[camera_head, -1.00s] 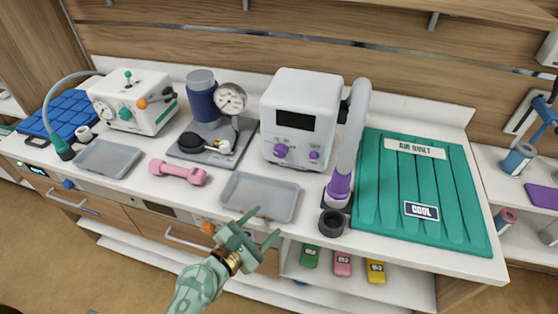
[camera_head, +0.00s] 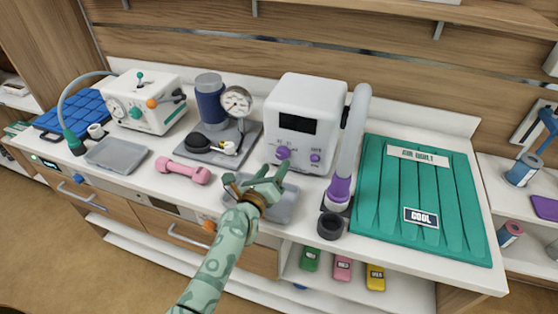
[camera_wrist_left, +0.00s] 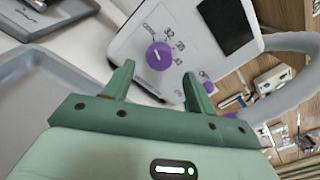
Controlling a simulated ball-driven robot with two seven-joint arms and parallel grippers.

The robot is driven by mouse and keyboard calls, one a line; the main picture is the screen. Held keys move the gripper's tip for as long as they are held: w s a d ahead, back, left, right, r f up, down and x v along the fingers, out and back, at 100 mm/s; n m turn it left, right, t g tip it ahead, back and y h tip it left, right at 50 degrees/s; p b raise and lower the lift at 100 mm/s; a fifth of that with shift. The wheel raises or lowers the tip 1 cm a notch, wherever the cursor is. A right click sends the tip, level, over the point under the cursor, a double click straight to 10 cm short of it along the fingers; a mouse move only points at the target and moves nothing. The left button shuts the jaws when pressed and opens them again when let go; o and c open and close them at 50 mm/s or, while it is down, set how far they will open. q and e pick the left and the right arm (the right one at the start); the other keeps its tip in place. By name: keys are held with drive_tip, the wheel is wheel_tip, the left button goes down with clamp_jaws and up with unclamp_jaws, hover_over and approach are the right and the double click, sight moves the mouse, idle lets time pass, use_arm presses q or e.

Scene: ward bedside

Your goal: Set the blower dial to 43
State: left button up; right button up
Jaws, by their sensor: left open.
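The blower (camera_head: 306,100) is a white box with a dark display, at the back of the counter in the head view. Its large purple dial (camera_head: 283,152) sits low on the front; a smaller purple knob (camera_head: 315,157) is to its right. My left gripper (camera_head: 258,178) is open and empty, just in front of the dial. In the wrist view its fingertips (camera_wrist_left: 158,82) are apart, with the dial ahead between them, seemingly untouched.
A grey tray (camera_head: 284,211) lies under my left gripper. A purple-ended hose (camera_head: 350,150) stands right of the blower, beside a teal quilt (camera_head: 385,200). A gauge (camera_head: 237,101) with a pump and a pink dumbbell (camera_head: 184,170) are to the left.

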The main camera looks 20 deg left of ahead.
sight(281, 156)
use_arm(q)
drive_tip(key=w, duration=0.3)
drive_tip(key=shift+d+f, duration=0.1)
drive_tip(key=shift+w+d+b, duration=0.1)
drive_tip(key=shift+w+b, duration=0.2)
drive_tip(key=shift+w, duration=0.3)
drive_tip(key=c, duration=1)
